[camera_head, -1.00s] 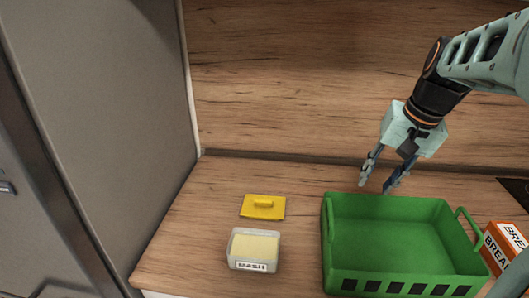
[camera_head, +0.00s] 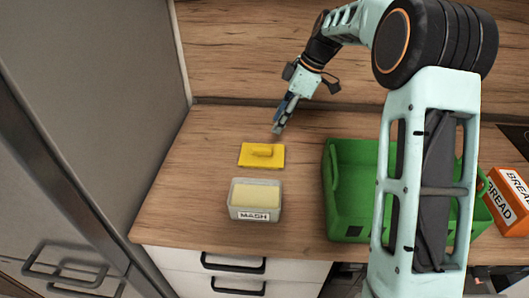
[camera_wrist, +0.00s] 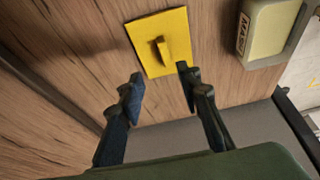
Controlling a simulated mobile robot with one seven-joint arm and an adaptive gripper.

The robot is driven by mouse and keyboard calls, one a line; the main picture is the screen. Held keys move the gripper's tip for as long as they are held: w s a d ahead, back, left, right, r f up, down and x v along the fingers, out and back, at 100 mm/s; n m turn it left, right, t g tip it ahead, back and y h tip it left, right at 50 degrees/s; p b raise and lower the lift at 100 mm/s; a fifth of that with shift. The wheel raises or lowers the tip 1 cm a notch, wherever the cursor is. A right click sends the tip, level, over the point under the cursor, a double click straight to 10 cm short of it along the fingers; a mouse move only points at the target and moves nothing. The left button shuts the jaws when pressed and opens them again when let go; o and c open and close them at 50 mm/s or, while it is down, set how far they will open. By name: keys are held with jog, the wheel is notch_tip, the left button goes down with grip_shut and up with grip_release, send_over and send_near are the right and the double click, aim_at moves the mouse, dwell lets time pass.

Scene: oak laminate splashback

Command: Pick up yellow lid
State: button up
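The yellow lid (camera_head: 261,155) lies flat on the wooden counter, with a raised handle in its middle. It also shows in the wrist view (camera_wrist: 176,24). My gripper (camera_head: 277,130) is above the counter, a little behind and to the right of the lid in the head view. In the wrist view my gripper (camera_wrist: 158,82) has its two fingers spread apart with nothing between them, near the lid's edge and apart from its handle.
A container labelled MASH (camera_head: 255,199) stands just in front of the lid. A green basket (camera_head: 346,194) is to the right, partly hidden by my arm. An orange-and-white BREAD box (camera_head: 509,199) is at far right. A grey tall panel (camera_head: 85,90) borders the left. Counter left of the lid is clear.

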send_over(262, 149)
jog(key=d, duration=0.3)
jog(key=f, duration=0.5)
jog(key=shift+w+a, duration=0.1)
jog(key=shift+w, duration=0.3)
jog(key=x, duration=0.2)
jog(key=s+p+x, duration=0.1)
jog(key=x, duration=0.1)
jog(key=shift+a, duration=0.2)
jog(key=shift+w+a+f, duration=0.1)
jog(key=shift+a+f, duration=0.05)
jog(key=shift+f, duration=0.35)
grip_shut()
